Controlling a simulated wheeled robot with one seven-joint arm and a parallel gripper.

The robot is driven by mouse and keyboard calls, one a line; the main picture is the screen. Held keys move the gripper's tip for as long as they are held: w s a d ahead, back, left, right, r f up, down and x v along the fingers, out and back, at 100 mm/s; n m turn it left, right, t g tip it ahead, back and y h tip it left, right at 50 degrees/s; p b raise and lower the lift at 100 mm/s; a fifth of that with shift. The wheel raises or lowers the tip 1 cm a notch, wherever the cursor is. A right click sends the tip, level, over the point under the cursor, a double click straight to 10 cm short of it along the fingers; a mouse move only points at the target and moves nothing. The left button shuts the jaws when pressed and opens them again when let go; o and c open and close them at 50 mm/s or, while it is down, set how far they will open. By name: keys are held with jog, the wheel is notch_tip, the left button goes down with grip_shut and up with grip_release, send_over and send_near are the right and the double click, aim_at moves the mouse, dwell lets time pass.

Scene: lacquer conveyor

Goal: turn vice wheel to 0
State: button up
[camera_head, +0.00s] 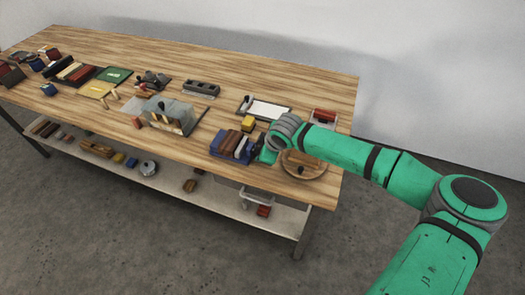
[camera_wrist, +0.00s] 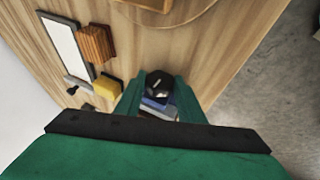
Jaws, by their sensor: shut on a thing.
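A black round wheel (camera_wrist: 160,83) with a pale mark on its face shows between the green fingers of my gripper (camera_wrist: 160,98) in the wrist view. My gripper is shut on it. Blue and grey parts of the vice (camera_wrist: 158,103) show just behind the wheel. In the head view the blue vice (camera_head: 228,143) stands near the right front edge of the bench, with my gripper (camera_head: 266,152) at its right side. The wheel is hidden there by my gripper, and I cannot read its setting.
A yellow block (camera_head: 248,124) and a white-faced tray (camera_head: 266,108) lie behind the vice. A round wooden board (camera_head: 310,167) with a dark knob lies right of my gripper, near the bench edge. A clear-sided box (camera_head: 172,114) and several small items stand to the left.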

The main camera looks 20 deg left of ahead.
jog(key=shift+d+t, duration=0.1)
jog(key=shift+t, duration=0.2)
dwell(0.8)
jog(key=o, duration=1)
jog(key=shift+o, duration=0.2)
jog(key=v, duration=1)
jog(key=shift+s+r, duration=0.2)
jog(key=shift+r, duration=0.15)
jog(key=shift+d, duration=0.1)
